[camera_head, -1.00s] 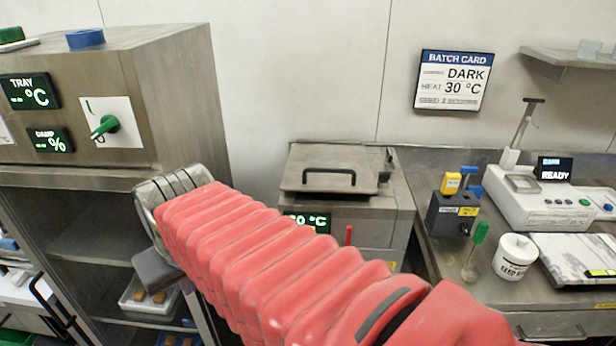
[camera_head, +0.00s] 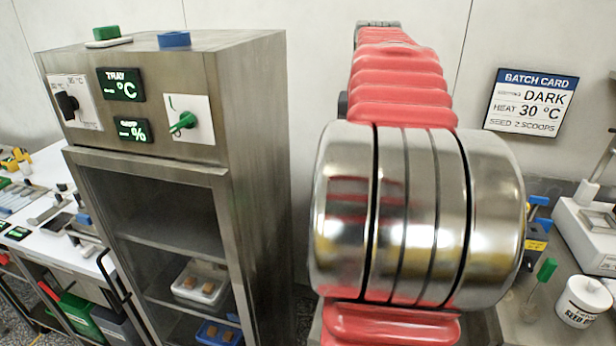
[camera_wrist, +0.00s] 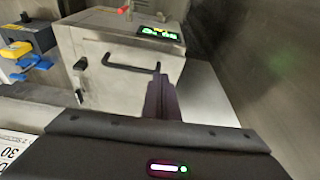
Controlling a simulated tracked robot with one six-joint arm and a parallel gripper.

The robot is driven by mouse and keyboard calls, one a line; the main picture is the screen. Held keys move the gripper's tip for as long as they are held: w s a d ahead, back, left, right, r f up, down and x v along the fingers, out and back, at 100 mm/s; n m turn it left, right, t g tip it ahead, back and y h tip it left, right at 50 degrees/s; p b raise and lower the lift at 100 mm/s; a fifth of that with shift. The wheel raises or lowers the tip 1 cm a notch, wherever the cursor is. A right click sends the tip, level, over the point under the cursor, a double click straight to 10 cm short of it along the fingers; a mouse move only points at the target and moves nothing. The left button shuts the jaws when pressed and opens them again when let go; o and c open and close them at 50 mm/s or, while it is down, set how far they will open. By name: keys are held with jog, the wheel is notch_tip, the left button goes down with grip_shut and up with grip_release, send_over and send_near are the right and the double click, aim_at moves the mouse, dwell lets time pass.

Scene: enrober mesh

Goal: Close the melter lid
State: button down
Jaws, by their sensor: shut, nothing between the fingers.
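In the wrist view the melter shows upside down. Its steel lid (camera_wrist: 97,60) with a dark bar handle (camera_wrist: 130,66) lies flat on the melter body, with no gap that I can make out. My gripper (camera_wrist: 157,72) is shut and empty, its dark fingers overlapping one end of the handle in the picture. I cannot tell whether they touch it. The melter's green display (camera_wrist: 159,33) is beyond the lid. In the head view my red-sleeved arm and its steel joint hide nearly all of the melter, and my gripper is out of sight.
A steel cabinet (camera_head: 258,150) with tray and damp displays stands left of my arm. The batch card (camera_head: 530,102) hangs on the back wall. A white seed tub (camera_head: 582,302) and a green-handled tool (camera_head: 545,270) stand on the right bench.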

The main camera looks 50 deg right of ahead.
jog(key=r, duration=0.2)
jog(key=s+d, duration=0.1)
jog(key=shift+r+m, duration=0.3)
jog(key=shift+r, duration=0.1)
jog(key=shift+f, duration=0.15)
jog(key=x, duration=0.8)
jog(key=a+x, duration=0.1)
jog(key=x, duration=0.3)
jog(key=shift+s+f, duration=0.2)
jog(key=shift+f, duration=0.7)
